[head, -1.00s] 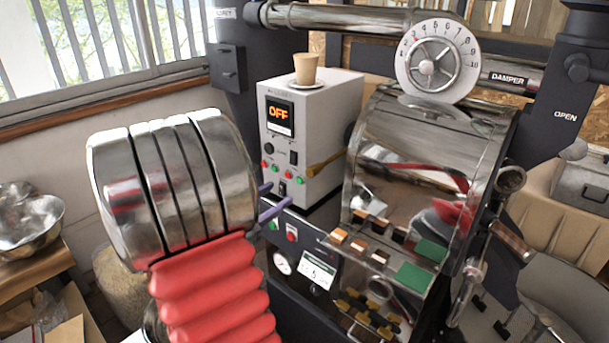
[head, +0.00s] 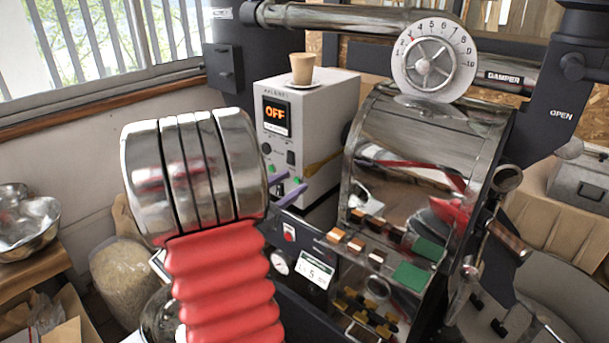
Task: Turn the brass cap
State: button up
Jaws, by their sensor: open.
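My gripper (head: 285,187) shows as two slim purple fingers past the right side of my silver and red arm. They are apart, with nothing visible between them, in front of the lower front of the white control box (head: 328,110). A brass-coloured rod-like part (head: 323,170) sticks out low beside the box, to the right of my fingers. I cannot tell whether it is the brass cap or whether my fingers touch anything. No other clear brass cap shows; my arm hides part of the area.
The shiny roaster drum (head: 410,140) stands to the right, under a numbered damper dial (head: 433,68). Metal bowls (head: 28,222) and a clear bag (head: 125,275) are at the left.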

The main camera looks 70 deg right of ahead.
aim_at(306, 173)
jog(key=x, duration=0.6)
jog(key=shift+s+d, duration=0.2)
jog(key=shift+d, duration=0.05)
jog(key=c, duration=1)
